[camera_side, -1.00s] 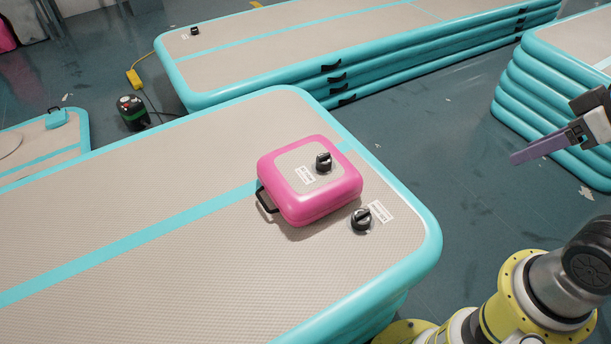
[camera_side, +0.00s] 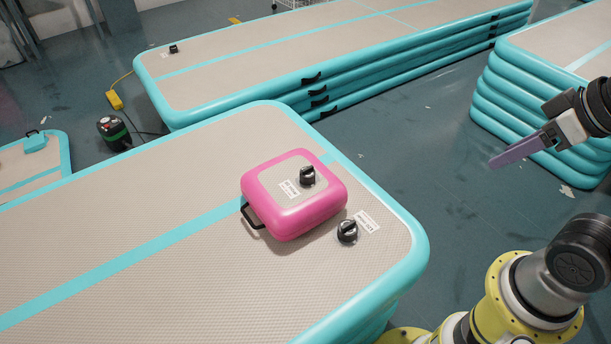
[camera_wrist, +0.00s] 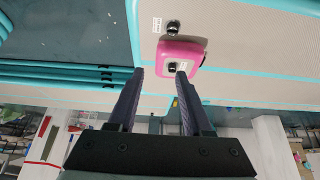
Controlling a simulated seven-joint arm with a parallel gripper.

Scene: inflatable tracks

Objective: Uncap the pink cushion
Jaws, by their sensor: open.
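The pink cushion (camera_side: 293,205) lies on the near beige and turquoise inflatable track (camera_side: 130,235), close to its right end. A black cap (camera_side: 308,176) stands in the valve on the cushion's grey top panel, beside a white label. In the wrist view the cushion (camera_wrist: 190,48) and its cap (camera_wrist: 172,66) appear just beyond the fingertips. My gripper (camera_side: 493,163) is up at the right in the side view, well apart from the cushion. In the wrist view its two dark fingers (camera_wrist: 160,72) are spread with nothing between them.
A second black valve cap (camera_side: 347,232) sits on the track just right of the cushion, by a label. A black handle (camera_side: 252,216) sticks out at the cushion's left. Stacked tracks (camera_side: 330,75) stand behind; another stack (camera_side: 510,100) is at the right. Open floor lies between.

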